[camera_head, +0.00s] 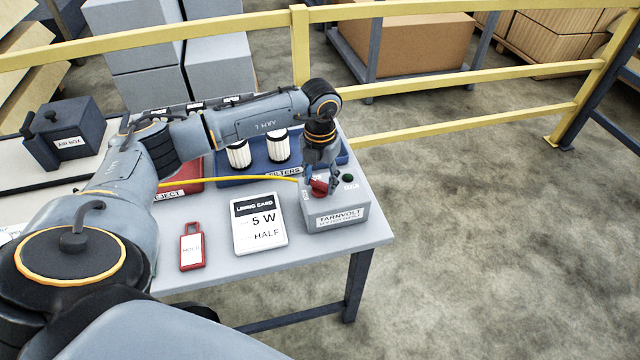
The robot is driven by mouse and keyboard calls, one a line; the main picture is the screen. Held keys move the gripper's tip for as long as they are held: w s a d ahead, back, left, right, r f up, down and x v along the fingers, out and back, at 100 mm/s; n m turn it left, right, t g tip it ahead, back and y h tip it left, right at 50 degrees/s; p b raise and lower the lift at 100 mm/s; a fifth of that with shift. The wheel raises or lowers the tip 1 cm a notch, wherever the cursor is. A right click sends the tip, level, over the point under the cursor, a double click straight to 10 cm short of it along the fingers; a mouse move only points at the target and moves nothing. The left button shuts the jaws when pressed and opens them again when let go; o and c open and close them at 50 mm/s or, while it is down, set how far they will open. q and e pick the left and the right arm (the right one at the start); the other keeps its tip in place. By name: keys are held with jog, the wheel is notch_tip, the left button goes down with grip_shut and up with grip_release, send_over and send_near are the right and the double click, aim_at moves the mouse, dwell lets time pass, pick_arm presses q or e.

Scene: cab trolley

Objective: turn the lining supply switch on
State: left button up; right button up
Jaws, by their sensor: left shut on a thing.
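The lining supply is a grey box labelled TARNVOLT (338,216) at the right front corner of the table. On its top are a red rotary switch (319,187) and a green round button or lamp (348,178). My left gripper (319,186) points down over the box top and is shut on the red switch. The fingers hide part of the switch and its markings, so I cannot tell its position. My right gripper is not in view.
A lining card (259,224) and a red HOLD tag (192,246) lie left of the box. Behind are a blue filters tray (225,181) with white filters, a red reject tray (185,182) and a yellow cable (230,179). A yellow railing (460,78) stands behind the table (225,274).

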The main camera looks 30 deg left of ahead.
aim_at(320, 182)
pick_arm(q)
jog(key=m+b, duration=0.2)
jog(key=m, duration=0.2)
jog(key=shift+f+m+b, duration=0.1)
jog(key=shift+m+b, duration=0.25)
jog(key=shift+m, duration=0.05)
jog(key=shift+m+b, duration=1.1)
jog(key=shift+m, duration=1.1)
jog(key=o, duration=1.1)
jog(key=shift+o, duration=0.2)
jog(key=shift+r, duration=0.2)
notch_tip(320, 182, up, 12)
